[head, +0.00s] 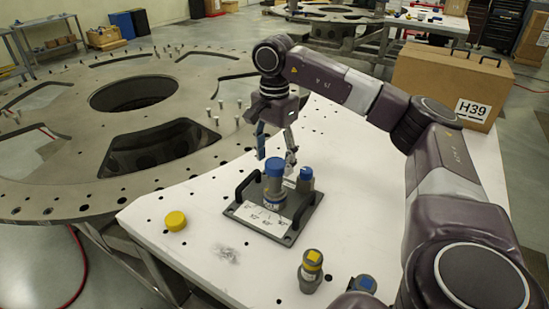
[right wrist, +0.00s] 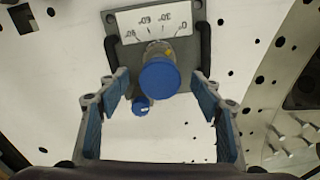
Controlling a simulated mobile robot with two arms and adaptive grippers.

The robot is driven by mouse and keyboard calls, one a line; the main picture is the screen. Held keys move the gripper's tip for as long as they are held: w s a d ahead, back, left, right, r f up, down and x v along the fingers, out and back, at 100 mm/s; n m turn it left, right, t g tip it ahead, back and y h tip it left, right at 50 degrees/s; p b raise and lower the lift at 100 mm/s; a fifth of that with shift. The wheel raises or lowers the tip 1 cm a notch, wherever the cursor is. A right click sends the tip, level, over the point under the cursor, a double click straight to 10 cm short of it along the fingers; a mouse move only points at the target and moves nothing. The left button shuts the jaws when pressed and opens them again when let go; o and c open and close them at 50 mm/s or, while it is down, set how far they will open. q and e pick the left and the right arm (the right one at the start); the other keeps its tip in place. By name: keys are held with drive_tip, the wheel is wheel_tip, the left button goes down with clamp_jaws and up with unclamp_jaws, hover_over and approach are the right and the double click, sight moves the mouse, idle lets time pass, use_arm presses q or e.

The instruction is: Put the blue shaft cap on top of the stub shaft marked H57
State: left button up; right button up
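A blue cap (head: 275,167) sits on top of an upright grey shaft (head: 273,188) on a dark plate with two handles (head: 248,224). In the right wrist view the cap is a large blue disc (right wrist: 160,80). A second, lower blue-topped piece (head: 306,173) stands just behind it to the right; it also shows in the right wrist view (right wrist: 141,106). My right gripper (head: 276,157) is open just above and behind the cap, with no visible grip on it. I cannot read any H57 marking. My left gripper is not in view.
A yellow cap (head: 175,221) lies on the white table. A yellow-marked piece (head: 311,265) and a blue-marked one (head: 364,284) stand near the front edge. A brown case labelled H39 (head: 445,85) stands at the back right. A large metal ring (head: 60,150) lies left.

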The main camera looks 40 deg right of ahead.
wheel_tip(320, 180, up, 12)
idle(0.8)
drive_tip(key=shift+r, duration=0.1)
idle(0.6)
